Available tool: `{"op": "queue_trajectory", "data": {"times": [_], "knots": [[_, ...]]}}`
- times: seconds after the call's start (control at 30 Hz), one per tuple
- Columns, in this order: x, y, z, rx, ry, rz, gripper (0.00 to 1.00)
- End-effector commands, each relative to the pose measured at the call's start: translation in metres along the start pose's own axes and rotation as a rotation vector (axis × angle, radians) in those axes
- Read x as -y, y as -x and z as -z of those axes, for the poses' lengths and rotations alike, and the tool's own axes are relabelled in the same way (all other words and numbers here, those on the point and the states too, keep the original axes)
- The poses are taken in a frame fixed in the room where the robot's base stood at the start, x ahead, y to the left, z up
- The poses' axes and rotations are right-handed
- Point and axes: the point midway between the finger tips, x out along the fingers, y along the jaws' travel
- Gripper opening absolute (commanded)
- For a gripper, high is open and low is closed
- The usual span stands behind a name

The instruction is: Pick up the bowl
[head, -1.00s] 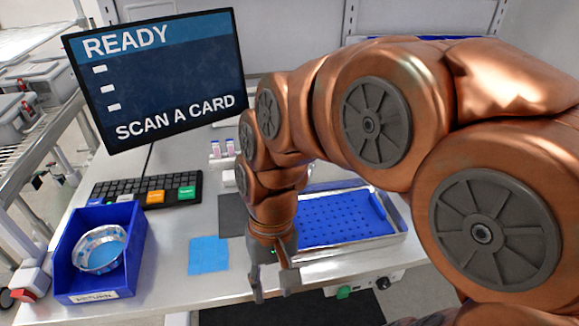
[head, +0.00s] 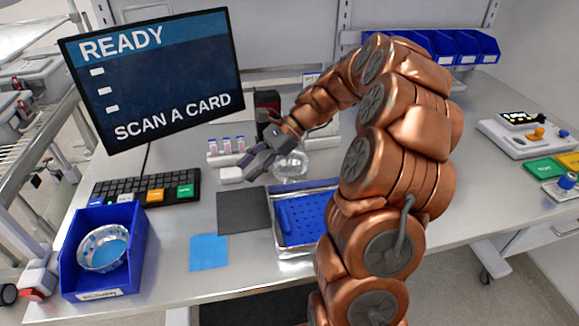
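A clear, rounded glass bowl (head: 291,166) stands on the bench behind the blue-lined tray. My gripper (head: 246,169) is just left of it in the picture, with its fingers pointing down and left. The fingers look apart, with nothing seen between them. The gripper body partly overlaps the bowl's left side, and I cannot tell whether they touch. A second round, silvery bowl-like thing (head: 103,249) lies in the blue bin (head: 74,284) at the left front, well away from the gripper.
The metal tray with a blue perforated liner (head: 300,228) is partly behind my arm. A dark mat (head: 243,211), a blue square (head: 209,252), a keyboard (head: 145,188) and small vials (head: 226,146) are nearby. The monitor (head: 155,75) stands at the back left. The bench right of my arm has free room.

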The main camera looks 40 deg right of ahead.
Motion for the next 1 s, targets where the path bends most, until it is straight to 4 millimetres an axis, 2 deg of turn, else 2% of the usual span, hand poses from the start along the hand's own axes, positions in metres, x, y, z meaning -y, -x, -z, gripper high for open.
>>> {"op": "queue_trajectory", "data": {"times": [0.1, 0.23, 0.4, 0.53, 0.63, 0.77, 1.0], "knots": [[0.024, 0.030, 0.033, 0.062, -0.154, 0.093, 0.38], [0.042, 0.063, 0.073, 0.131, -0.320, 0.193, 0.38], [0.053, 0.107, 0.130, 0.220, -0.522, 0.315, 0.38], [0.052, 0.131, 0.164, 0.273, -0.635, 0.379, 0.38], [0.050, 0.144, 0.181, 0.299, -0.688, 0.414, 0.38], [0.048, 0.152, 0.194, 0.316, -0.727, 0.436, 0.38], [0.058, 0.137, 0.192, 0.321, -0.736, 0.439, 0.38]]}}
